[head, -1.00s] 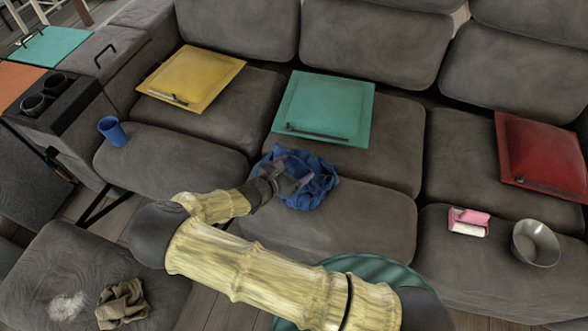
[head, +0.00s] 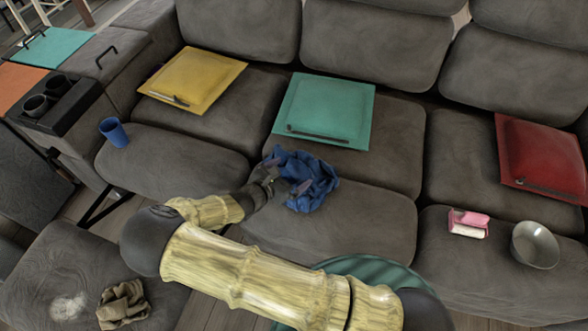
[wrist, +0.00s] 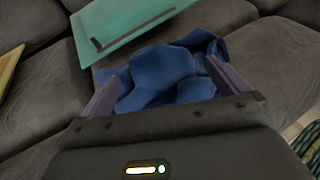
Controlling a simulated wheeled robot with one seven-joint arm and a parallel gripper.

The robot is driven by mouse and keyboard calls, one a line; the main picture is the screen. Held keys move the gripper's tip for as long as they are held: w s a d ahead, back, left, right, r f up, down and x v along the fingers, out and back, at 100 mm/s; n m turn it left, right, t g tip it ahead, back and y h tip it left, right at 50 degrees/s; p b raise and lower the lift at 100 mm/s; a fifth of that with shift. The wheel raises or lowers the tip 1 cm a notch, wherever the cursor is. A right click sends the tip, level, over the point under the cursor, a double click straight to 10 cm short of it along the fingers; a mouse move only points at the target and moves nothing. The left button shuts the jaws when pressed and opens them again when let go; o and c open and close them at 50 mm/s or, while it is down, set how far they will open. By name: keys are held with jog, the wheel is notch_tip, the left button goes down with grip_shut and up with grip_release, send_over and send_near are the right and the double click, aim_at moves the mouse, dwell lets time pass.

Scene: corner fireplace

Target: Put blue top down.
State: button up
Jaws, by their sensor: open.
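The blue top (head: 312,178) lies crumpled on the middle seat cushion of the grey sofa, just in front of the teal square board. My gripper (head: 286,174) is at its left side in the head view, with the fingers apart. In the wrist view the blue top (wrist: 168,76) lies between and beyond the two spread fingers of my gripper (wrist: 166,86). The cloth looks loose, resting on the cushion; whether a finger touches it is hard to tell.
The teal board (head: 325,105) lies behind the top, a yellow board (head: 195,75) left, a red board (head: 540,155) right. A blue cup (head: 114,132), pink-and-white item (head: 468,224) and metal bowl (head: 535,245) stand on the sofa. A brown cloth (head: 123,304) lies front left. Cushion in front is clear.

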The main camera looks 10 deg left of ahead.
jog(key=p+v, duration=0.1)
jog(key=v, duration=0.8)
jog(key=shift+s, duration=0.15)
jog(key=shift+r, duration=0.1)
jog(key=d+r+m+g, duration=0.3)
jog(key=d+m+g, duration=0.2)
jog(key=d+m, duration=0.25)
jog(key=d+r+m+g, duration=0.2)
jog(key=d+m+g, duration=0.2)
jog(key=d+m, duration=0.3)
jog(key=s+d+r+m+y, duration=0.3)
jog(key=d+r+m+y, duration=0.4)
jog(key=d+r+m, duration=0.7)
jog(key=shift+s+d+r+m, duration=0.2)
jog(key=shift+d+r+m, duration=0.05)
jog(key=shift+d+m, duration=0.5)
